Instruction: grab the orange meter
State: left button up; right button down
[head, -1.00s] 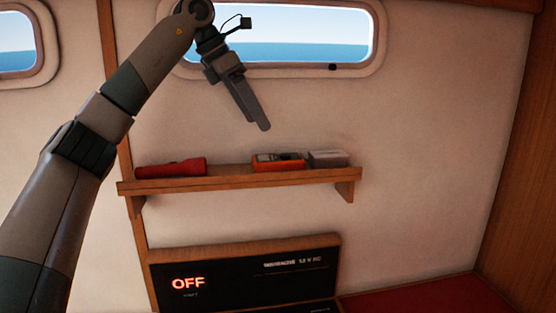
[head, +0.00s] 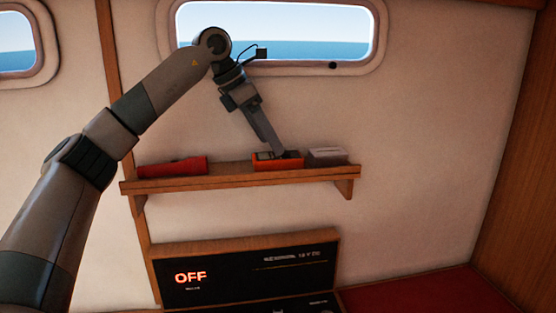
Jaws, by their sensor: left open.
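The orange meter (head: 291,164) lies on a wooden wall shelf (head: 215,184), right of the middle. My left gripper (head: 277,152) reaches down from above, with its fingertips at the meter's top, in front of part of its dark face. It is open; I cannot tell whether the fingers touch the meter or stand around it. The meter rests on the shelf. My right gripper is not in view.
A red flashlight (head: 172,167) lies on the shelf's left part. A grey-white box (head: 327,156) stands close to the meter's right side. A black panel (head: 245,275) reading OFF is below, and a window (head: 320,32) is above.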

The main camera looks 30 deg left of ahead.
aim_at(274, 156)
pick_arm(q)
jog(key=shift+w+d+f+p, duration=0.2)
jog(key=shift+f+p, duration=0.35)
jog(key=shift+p, duration=0.2)
jog(key=shift+p+x, duration=0.6)
jog(key=shift+x, duration=0.4)
jog(key=shift+w+f, duration=0.2)
jog(key=shift+f, duration=0.4)
jog(key=shift+r, duration=0.1)
jog(key=c, duration=1)
